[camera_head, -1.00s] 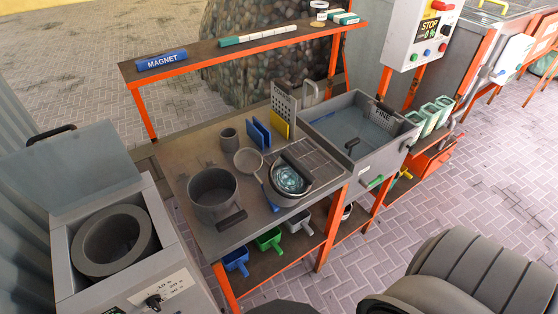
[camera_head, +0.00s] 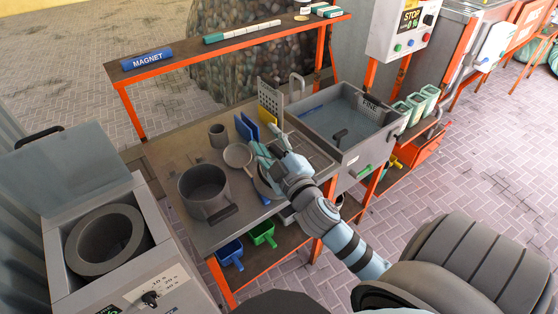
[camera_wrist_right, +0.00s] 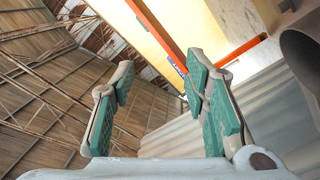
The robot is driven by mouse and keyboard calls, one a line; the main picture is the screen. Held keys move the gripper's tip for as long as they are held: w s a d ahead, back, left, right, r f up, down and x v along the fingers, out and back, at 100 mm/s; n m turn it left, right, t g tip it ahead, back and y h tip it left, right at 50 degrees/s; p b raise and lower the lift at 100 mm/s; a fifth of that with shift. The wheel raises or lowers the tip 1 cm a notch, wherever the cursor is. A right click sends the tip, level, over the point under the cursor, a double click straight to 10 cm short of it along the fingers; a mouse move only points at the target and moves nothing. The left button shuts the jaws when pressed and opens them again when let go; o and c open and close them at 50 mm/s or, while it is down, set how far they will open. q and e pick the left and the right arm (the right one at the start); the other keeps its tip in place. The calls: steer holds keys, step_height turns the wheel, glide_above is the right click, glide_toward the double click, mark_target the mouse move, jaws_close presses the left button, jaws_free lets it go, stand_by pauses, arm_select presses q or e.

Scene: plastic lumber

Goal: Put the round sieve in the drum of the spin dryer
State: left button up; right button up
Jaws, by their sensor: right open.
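The round sieve seems to be the dark-rimmed round vessel (camera_head: 262,187) on the bench. My right arm hides most of it; earlier it showed with teal contents. The spin dryer (camera_head: 178,262) stands at the lower left with its lid (camera_head: 65,165) raised. Its round grey drum (camera_head: 80,242) is open at the top and looks empty. My right gripper (camera_head: 268,147) is open above the sieve area, with teal finger pads. In the right wrist view the gripper (camera_wrist_right: 160,85) has nothing between its fingers. My left gripper is not in view.
On the bench (camera_head: 205,235) stand a grey pot (camera_head: 205,192), a small cup (camera_head: 217,136), a ladle (camera_head: 238,156) and blue and yellow plates (camera_head: 245,128). A water-filled sink (camera_head: 345,110) is to the right. The orange-edged shelf (camera_head: 230,50) runs behind.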

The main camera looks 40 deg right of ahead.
steer(key=w+a+r+n+g+y, duration=0.1)
steer(key=a+r+n+y, duration=0.55)
steer(key=n+y, duration=0.4)
steer(key=w+a+r+n+g+y, duration=0.15)
steer(key=a+r+n+y, duration=0.55)
steer(key=n, duration=0.7)
steer(key=n+g+h, duration=0.7)
steer(key=g+h, duration=0.4)
steer(key=h, duration=0.1)
glide_toward(278, 150)
arm_select(q)
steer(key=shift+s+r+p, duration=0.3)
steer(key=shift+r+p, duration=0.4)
steer(key=shift+p, duration=0.05)
arm_select(e)
steer(key=shift+m+g, duration=0.25)
steer(key=x, duration=1.1)
steer(key=shift+w+d+r, duration=0.1)
steer(key=shift+w, duration=0.1)
jaws_close()
